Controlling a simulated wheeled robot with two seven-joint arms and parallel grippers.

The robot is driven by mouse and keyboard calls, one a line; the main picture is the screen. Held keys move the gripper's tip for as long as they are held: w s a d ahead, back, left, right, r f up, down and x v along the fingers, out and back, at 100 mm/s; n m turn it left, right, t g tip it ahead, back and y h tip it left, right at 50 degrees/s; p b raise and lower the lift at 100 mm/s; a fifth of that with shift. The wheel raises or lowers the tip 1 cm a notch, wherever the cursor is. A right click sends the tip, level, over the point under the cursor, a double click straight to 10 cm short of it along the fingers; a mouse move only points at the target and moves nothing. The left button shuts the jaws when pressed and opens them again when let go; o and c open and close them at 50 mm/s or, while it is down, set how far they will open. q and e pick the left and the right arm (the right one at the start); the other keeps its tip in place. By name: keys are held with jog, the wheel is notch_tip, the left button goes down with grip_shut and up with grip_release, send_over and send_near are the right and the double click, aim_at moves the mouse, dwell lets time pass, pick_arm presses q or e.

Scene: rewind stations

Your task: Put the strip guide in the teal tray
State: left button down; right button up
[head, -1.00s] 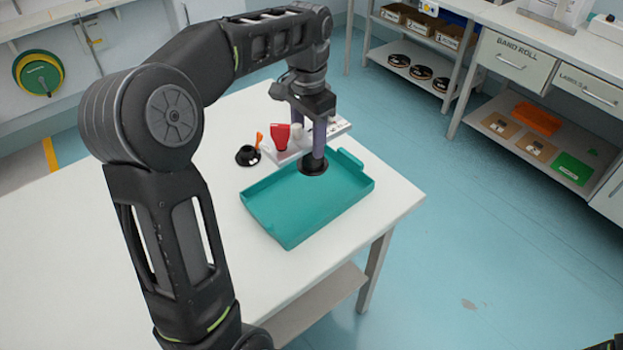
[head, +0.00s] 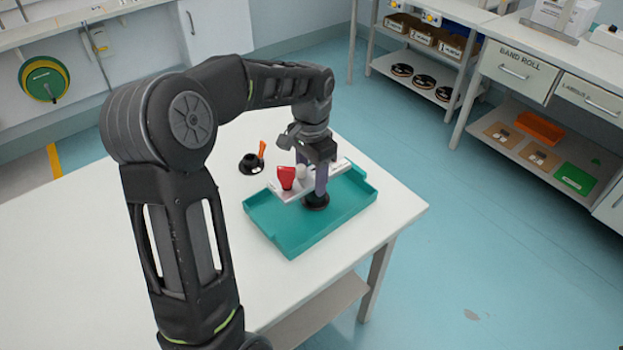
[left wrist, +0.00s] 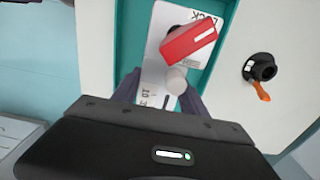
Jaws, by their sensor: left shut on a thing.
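The strip guide (head: 337,168) is a pale plate with a red lever and a white knob. My left gripper (head: 320,186) is shut on it, with the fingers pointing down. The guide is over the back part of the teal tray (head: 290,238); I cannot tell whether it touches the tray. A black disc (head: 316,201) shows at the fingertips, over the tray floor. In the left wrist view, the guide (left wrist: 152,76) lies between the fingers, with the red lever and knob above the palm. My right gripper is not in view.
A black round part with an orange lever (head: 252,163) stands on the white table (head: 130,235), behind the tray's left end. The tray is near the table's right edge. Shelves and drawers stand across the floor.

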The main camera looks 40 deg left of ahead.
aim_at(311, 176)
pick_arm(q)
jog(key=shift+f, duration=0.55)
jog(key=c, duration=0.6)
grip_release()
jog(key=shift+f, duration=0.15)
notch_tip(311, 176, up, 12)
jog(key=shift+r, duration=0.2)
dwell(0.3)
